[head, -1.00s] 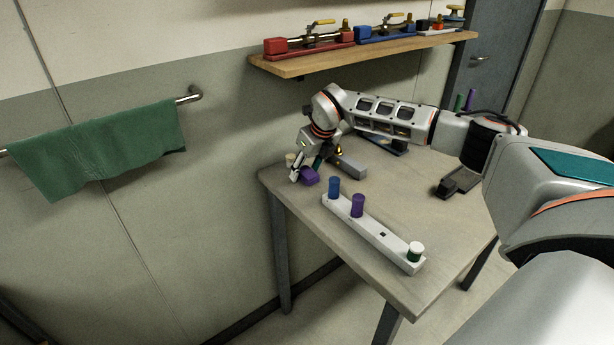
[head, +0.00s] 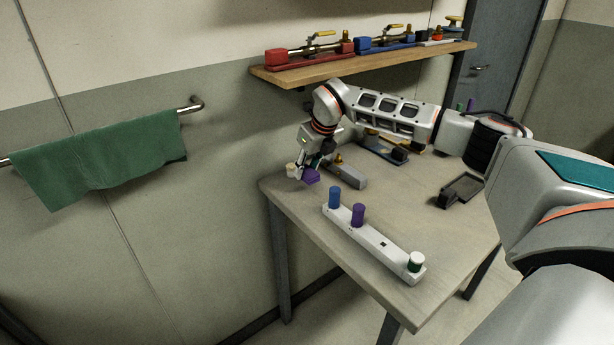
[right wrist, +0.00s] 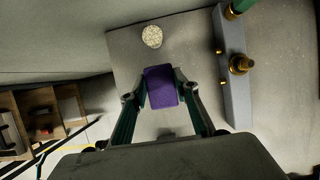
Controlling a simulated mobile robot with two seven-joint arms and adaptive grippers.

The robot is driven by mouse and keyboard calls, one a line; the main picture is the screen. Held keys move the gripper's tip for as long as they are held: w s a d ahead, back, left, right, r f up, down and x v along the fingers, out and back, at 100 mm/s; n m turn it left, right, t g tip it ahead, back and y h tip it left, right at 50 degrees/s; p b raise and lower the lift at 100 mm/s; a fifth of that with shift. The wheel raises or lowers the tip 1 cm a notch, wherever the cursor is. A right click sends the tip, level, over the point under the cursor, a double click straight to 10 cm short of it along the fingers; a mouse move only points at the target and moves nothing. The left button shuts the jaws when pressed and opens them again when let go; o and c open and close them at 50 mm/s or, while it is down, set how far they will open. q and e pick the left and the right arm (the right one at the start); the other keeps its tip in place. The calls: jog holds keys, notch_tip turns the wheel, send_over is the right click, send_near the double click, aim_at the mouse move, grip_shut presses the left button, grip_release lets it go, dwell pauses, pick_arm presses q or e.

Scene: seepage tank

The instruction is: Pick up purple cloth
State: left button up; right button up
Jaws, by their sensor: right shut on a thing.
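The purple cloth (head: 311,176) is a small folded block over the left end of the table. It also shows in the right wrist view (right wrist: 161,87), between the two fingers. My right gripper (head: 306,172) is shut on it; in the right wrist view the fingertips (right wrist: 161,92) press on its two sides. The cloth appears slightly above the tabletop, but its exact height is hard to tell. My left gripper is not in view.
A pale round piece (head: 292,169) stands close beside the cloth. A grey block with brass fittings (head: 346,172) lies to its right. A white rack (head: 375,240) with blue, purple and green-white cylinders stands in front. A shelf (head: 290,74) with valves hangs above. A green towel (head: 100,165) hangs left.

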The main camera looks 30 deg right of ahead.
jog(key=s+a, duration=0.4)
jog(key=a, duration=0.4)
jog(key=s+a, duration=0.4)
jog(key=a, duration=0.4)
jog(key=shift+s, duration=0.15)
jog(key=shift+f, duration=0.15)
jog(key=shift+c, duration=0.3)
jog(key=s+a+n+g, duration=0.1)
jog(key=s+n+g, duration=0.3)
jog(key=n, duration=1.3)
jog(key=s+a+n+g, duration=0.1)
jog(key=s+n+g, duration=0.4)
jog(key=s+n, duration=0.6)
jog(key=n, duration=0.7)
jog(key=shift+a+r, duration=0.2)
jog(key=shift+a, duration=0.05)
